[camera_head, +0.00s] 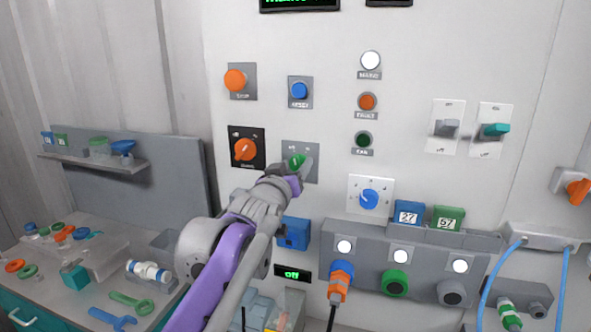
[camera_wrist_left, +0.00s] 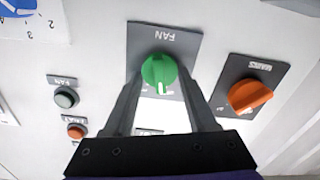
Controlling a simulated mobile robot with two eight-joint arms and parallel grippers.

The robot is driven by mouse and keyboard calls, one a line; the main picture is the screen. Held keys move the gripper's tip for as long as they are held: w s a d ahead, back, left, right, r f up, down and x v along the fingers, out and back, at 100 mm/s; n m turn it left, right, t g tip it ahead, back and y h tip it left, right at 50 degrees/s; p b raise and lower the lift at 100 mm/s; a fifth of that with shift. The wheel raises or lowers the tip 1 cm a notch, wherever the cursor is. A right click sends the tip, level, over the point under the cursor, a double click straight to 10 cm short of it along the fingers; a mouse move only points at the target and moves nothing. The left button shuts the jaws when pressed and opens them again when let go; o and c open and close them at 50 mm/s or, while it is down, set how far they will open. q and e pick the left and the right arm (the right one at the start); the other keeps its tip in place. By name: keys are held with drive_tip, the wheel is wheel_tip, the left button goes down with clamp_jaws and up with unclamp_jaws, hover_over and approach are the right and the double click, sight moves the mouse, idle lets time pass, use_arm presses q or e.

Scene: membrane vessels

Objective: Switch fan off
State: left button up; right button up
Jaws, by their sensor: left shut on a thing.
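The green fan knob (camera_head: 295,161) sits on a grey plate on the white panel, right of the orange mains knob. In the left wrist view the green knob (camera_wrist_left: 159,72) is under an upside-down FAN label, and its white mark points down in the picture, slightly to the right. My left gripper (camera_head: 301,166) is shut on the green knob, with one finger on each side of it in the wrist view. The fan lamp (camera_head: 363,139) is dark green; it also shows in the wrist view (camera_wrist_left: 66,98). My right gripper is not in view.
The orange mains knob (camera_head: 244,149) is close beside my left gripper. A blue dial (camera_head: 369,199) and a socket box (camera_head: 395,262) with an orange plug (camera_head: 340,281) are lower right. A cluttered bench (camera_head: 75,290) stands at the left.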

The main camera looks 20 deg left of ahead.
use_arm(q)
drive_tip(key=shift+n+b, duration=0.3)
drive_tip(key=shift+n, duration=1.2)
drive_tip(key=o, duration=1.3)
drive_tip(key=shift+o, duration=0.2)
drive_tip(key=shift+s, duration=0.15)
drive_tip(key=s+b, duration=0.1)
drive_tip(key=s, duration=0.9)
drive_tip(key=shift+s+a, duration=0.25)
drive_tip(key=shift+s, duration=0.05)
drive_tip(key=shift+f, duration=0.15)
